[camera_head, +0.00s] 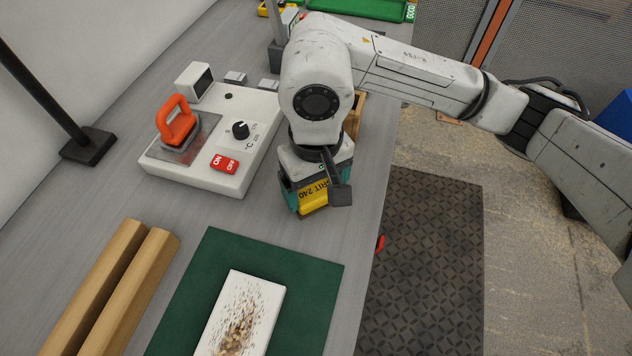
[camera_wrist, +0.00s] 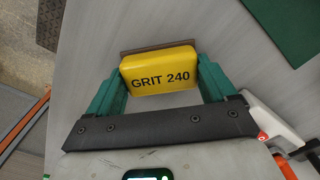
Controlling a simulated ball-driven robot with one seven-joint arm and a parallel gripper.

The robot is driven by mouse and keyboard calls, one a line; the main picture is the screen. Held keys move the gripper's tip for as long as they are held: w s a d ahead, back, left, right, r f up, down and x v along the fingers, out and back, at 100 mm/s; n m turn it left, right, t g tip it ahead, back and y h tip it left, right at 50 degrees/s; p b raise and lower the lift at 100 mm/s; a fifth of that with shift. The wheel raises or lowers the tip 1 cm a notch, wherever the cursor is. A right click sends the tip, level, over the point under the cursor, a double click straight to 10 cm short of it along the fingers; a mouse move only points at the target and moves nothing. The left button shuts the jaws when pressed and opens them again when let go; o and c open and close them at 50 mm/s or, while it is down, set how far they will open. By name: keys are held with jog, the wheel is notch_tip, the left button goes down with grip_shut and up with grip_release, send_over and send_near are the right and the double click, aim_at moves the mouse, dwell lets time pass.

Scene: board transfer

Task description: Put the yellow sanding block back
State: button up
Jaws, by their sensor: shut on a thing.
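The yellow sanding block (camera_wrist: 160,72), marked GRIT 240, is between the two green fingers of my gripper (camera_wrist: 160,88) in the wrist view. A thin brown edge shows along its far side. In the head view the yellow sanding block (camera_head: 314,197) shows below my wrist, near the right edge of the grey workbench. My gripper (camera_head: 305,195) is shut on it there, partly hidden by my arm. Whether the block touches the bench I cannot tell.
A white heater unit (camera_head: 215,185) with an orange-handled iron (camera_head: 177,128) stands to the left. A green mat (camera_head: 310,270) bears a white, speckled board (camera_head: 262,290). Two wooden bars (camera_head: 130,275) lie at front left. A wooden thing (camera_head: 354,115) is partly hidden behind my arm.

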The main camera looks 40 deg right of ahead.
aim_at(316, 188)
jog(key=shift+f, duration=0.15)
jog(key=o, duration=0.8)
jog(key=shift+c, duration=0.2)
notch_tip(316, 188, up, 12)
jog(key=shift+r+b, duration=0.25)
jog(key=shift+b, duration=0.1)
